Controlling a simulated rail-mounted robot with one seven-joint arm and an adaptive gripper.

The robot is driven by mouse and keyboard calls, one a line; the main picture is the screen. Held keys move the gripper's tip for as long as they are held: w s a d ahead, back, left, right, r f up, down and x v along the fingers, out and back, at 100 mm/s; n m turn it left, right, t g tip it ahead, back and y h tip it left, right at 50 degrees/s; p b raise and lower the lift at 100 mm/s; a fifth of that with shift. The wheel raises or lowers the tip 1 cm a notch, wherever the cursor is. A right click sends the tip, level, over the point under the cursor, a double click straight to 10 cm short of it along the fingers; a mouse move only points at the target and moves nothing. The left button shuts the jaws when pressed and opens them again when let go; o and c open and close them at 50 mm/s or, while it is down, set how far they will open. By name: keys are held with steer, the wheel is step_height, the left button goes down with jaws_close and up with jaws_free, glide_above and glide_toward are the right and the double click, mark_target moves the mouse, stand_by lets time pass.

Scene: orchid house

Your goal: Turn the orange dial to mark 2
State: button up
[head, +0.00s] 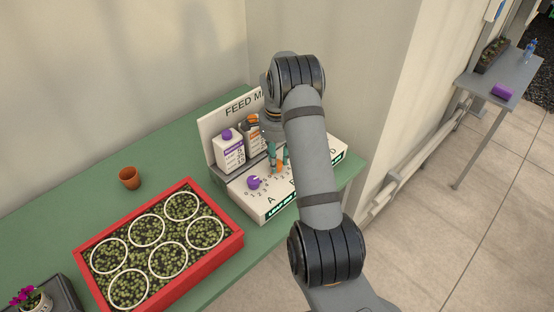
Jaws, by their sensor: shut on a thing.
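The orange dial (279,168) is on the sloped front of the white feed station (262,208), in the head view. My gripper (278,160) points down at it with its teal-tipped fingers on either side, shut on the dial. The fingers and arm hide much of the dial, and I cannot read which mark it points to. A purple dial (254,182) sits to its left, beside a scale of small numbers and above a letter A. My forearm covers the right part of the panel.
Purple-labelled (229,152) and orange-labelled (252,133) cartons stand behind the dials. A red tray (236,240) with several white rings over seedlings lies in front on the green bench (60,226). A small terracotta pot (129,178) stands left. A grey side table (480,88) is far right.

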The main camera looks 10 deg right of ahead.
steer(key=shift+c, duration=1.3)
steer(key=n+b, duration=0.1)
steer(key=n, duration=0.4)
steer(key=shift+n+b, duration=0.35)
steer(key=shift+n, duration=0.05)
steer(key=n, duration=0.6)
steer(key=shift+n, duration=0.3)
steer(key=o, duration=1.2)
steer(key=shift+r, duration=0.1)
